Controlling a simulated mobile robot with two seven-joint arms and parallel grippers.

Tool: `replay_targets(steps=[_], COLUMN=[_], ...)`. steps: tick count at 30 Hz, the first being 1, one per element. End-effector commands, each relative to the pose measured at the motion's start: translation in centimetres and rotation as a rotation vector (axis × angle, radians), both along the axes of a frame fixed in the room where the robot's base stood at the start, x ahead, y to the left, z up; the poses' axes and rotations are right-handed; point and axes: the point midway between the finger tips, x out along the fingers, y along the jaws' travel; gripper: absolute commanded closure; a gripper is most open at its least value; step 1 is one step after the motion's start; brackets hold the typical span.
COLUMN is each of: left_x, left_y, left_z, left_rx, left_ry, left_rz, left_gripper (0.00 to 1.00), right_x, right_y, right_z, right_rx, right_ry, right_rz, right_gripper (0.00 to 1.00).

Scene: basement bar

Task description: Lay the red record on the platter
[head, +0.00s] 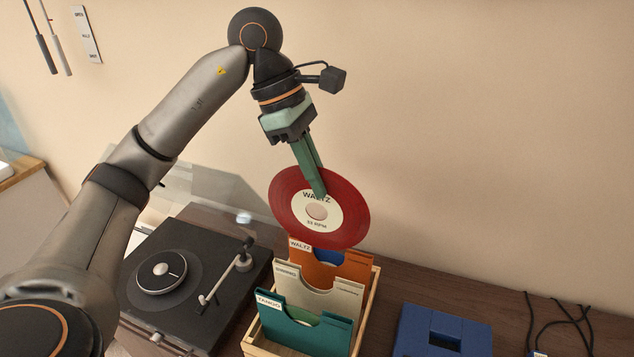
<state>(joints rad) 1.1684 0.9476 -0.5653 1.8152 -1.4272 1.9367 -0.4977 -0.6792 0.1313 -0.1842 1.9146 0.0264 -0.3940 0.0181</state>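The red record (288,212) has a cream label reading WALTZ and 33 RPM. It is upright, facing me, above the back of the wooden crate. My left gripper (319,188) comes down from above and is shut on its upper part, with the fingertips overlapping the label's top edge. The record's lower edge is close to the orange WALTZ sleeve (352,268); I cannot tell whether they touch. The platter (160,285) is on the turntable (218,240) at left, with a pale ring and silver centre and no record on it. My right gripper is out of view.
The wooden crate (366,312) holds orange, cream (318,298) and teal (302,333) sleeves. The tonearm (228,275) lies along the platter's right side. A clear lid (215,195) stands behind the turntable. A blue box (415,325) and black cables (562,322) are at right.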

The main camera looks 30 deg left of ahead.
Motion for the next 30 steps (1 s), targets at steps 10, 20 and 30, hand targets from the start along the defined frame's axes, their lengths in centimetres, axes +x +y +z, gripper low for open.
replay_targets(steps=[10, 20, 30], left_x=[0.0, 0.0, 0.0], left_y=[0.0, 0.0, -0.1], left_z=[2.9, 4.8, 4.7], left_rx=[0.000, -0.002, -0.001], left_ry=[-0.002, -0.001, 0.001], left_rz=[0.000, 0.001, -0.010], left_gripper=[1.00, 1.00, 1.00], right_x=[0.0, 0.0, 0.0], right_y=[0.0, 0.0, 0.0], right_z=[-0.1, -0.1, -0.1], right_rx=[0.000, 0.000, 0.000], right_ry=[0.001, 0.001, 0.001], right_rz=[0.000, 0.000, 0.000], right_gripper=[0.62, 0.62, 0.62])
